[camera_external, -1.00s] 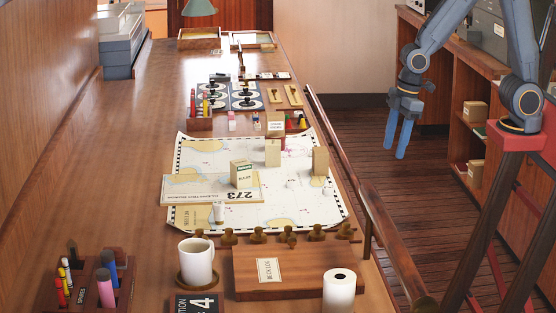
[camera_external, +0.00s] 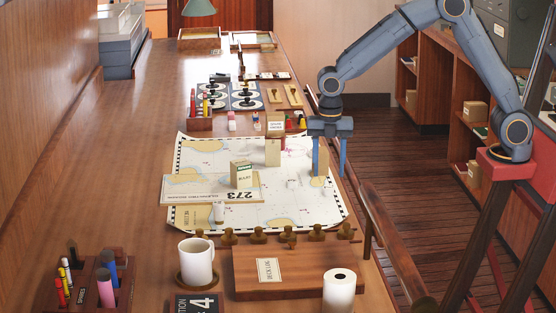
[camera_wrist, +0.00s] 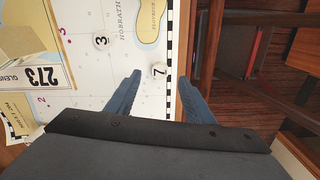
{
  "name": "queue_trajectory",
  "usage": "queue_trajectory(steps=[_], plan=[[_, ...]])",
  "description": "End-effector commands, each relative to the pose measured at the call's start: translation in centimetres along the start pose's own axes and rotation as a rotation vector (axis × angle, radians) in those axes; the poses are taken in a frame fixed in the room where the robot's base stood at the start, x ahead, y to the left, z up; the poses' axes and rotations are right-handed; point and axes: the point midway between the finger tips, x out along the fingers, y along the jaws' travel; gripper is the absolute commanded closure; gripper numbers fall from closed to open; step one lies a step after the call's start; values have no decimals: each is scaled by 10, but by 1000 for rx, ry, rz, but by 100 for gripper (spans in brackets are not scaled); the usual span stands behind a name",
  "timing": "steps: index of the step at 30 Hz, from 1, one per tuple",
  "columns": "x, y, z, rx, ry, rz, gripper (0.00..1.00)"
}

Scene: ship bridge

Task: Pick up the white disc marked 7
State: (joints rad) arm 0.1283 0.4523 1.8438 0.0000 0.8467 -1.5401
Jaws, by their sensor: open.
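The white disc marked 7 (camera_wrist: 159,71) lies flat on the chart near its black-and-white border in the wrist view. A second white disc, marked 3 (camera_wrist: 101,41), lies farther left and up on the chart. My gripper (camera_wrist: 160,77) is open and empty, with the disc marked 7 showing between its fingertips in that view. In the external view my gripper (camera_external: 329,173) points down over the right edge of the chart (camera_external: 205,150). I cannot clearly make out the disc marked 7 there.
Several brown knobs (camera_external: 258,235), a white mug (camera_external: 197,262) and a wooden case (camera_external: 300,275) stand nearer. A rail edges the table's right.

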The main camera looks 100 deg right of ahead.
Motion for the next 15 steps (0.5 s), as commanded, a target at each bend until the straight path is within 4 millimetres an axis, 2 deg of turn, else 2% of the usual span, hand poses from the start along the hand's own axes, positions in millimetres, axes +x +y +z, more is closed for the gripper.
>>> queue_trajectory(steps=[9, 15], plan=[[38, -2, -3, 1, 0, -2, 52], [50, -1, -3, 1, 0, 1, 52]])
